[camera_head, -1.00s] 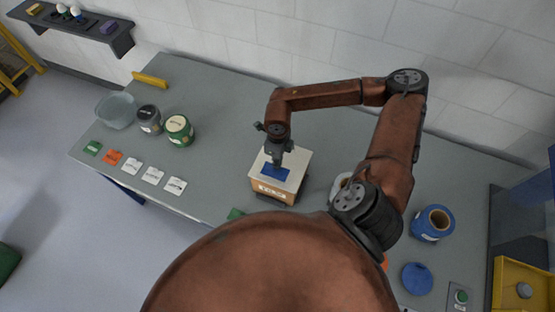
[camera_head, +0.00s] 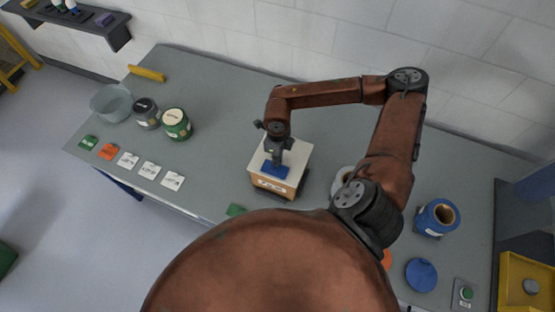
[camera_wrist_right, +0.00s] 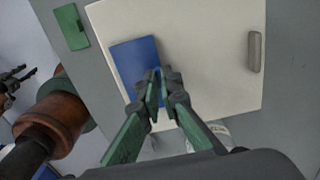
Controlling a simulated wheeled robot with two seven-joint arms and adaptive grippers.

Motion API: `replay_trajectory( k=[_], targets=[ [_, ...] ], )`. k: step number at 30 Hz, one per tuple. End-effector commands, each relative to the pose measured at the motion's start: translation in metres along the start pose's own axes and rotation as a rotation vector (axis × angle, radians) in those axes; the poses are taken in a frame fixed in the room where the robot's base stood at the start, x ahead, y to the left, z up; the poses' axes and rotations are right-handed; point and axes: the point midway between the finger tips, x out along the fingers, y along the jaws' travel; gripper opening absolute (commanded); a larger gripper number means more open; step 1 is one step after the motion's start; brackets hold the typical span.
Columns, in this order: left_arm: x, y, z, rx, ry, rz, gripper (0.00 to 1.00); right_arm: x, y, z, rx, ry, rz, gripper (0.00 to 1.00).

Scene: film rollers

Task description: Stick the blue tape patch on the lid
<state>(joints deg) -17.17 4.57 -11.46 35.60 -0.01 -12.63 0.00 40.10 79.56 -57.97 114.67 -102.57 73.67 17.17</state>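The blue tape patch (camera_head: 275,171) is flat over the front part of the white lid (camera_head: 298,155) of a tan box. In the right wrist view the patch (camera_wrist_right: 133,60) is near the lid's left edge, and bare lid (camera_wrist_right: 205,50) shows to the right. My right gripper (camera_head: 277,160) points down at the patch. Its fingertips (camera_wrist_right: 158,78) are nearly together, with a bit of blue between them at the patch's edge. Whether the whole patch touches the lid is unclear. My left gripper is out of the head view; dark fingers (camera_wrist_right: 12,84) at the wrist view's left edge seem to be it.
A green jar (camera_head: 176,124), a grey jar (camera_head: 146,113) and a clear bowl (camera_head: 111,103) stand at the left. Several label cards lie along the front edge. A blue roll (camera_head: 437,217) and a blue disc (camera_head: 421,274) are at the right. The table behind the box is clear.

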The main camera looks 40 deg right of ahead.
Motion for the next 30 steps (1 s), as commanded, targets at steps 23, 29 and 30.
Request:
replay_trajectory(
  k=[23, 29, 30],
  targets=[
    [0.0058, -0.0001, 0.0011, 0.000, -0.001, 0.000, 0.40, 0.0014, 0.0001, -0.0003, 0.000, 0.001, 0.000, 0.00],
    [0.0094, 0.0001, 0.0027, 0.000, -0.003, 0.000, 0.40, 0.0026, 0.0001, 0.0000, 0.000, 0.001, 0.000, 0.00],
    [0.0097, 0.0002, 0.0028, 0.000, -0.003, 0.000, 0.40, 0.0026, 0.0001, 0.0000, 0.000, 0.000, 0.000, 0.00]
  ],
)
